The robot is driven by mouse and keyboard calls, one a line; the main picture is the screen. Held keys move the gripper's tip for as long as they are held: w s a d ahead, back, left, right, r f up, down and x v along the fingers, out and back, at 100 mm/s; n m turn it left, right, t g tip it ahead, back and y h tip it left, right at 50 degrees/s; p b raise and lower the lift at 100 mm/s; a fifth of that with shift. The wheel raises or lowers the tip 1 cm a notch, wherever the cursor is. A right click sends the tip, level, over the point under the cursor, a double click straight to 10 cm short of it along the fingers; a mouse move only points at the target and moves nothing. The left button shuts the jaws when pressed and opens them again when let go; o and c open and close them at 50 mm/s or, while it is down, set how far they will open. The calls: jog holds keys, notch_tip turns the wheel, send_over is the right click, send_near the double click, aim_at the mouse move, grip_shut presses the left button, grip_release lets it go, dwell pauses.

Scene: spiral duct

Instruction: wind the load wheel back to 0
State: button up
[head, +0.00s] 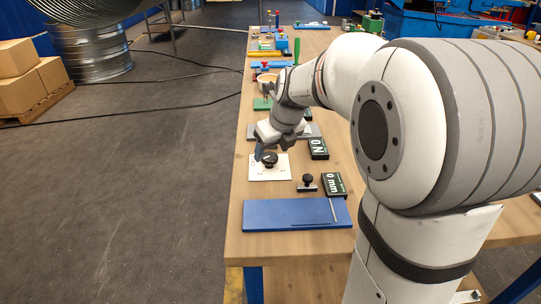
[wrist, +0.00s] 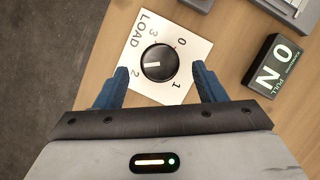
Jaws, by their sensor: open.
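The load wheel is a black round knob (wrist: 158,63) on a white square plate (wrist: 186,38) marked LOAD with 0, 1, 2 and 3. Its white pointer line points left in the wrist view, nearest the 2. The 0 is at the plate's upper right there. In the head view the knob (head: 270,160) sits on its plate (head: 262,174) near the bench's left edge. My gripper (wrist: 160,67) is open, with one blue finger on each side of the knob and gaps visible between. In the head view my gripper (head: 267,152) is just over the knob, with one finger mostly hidden.
A display reading 0 N (wrist: 274,66) stands right of the plate; a 0 mm display (head: 335,185) and a small black knob (head: 307,182) are nearer. A blue board (head: 285,213) lies at the bench's near end. Other devices line the bench farther back.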

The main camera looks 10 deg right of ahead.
jog(key=shift+x, duration=1.2)
jog(key=c, duration=0.9)
jog(key=shift+c, duration=0.2)
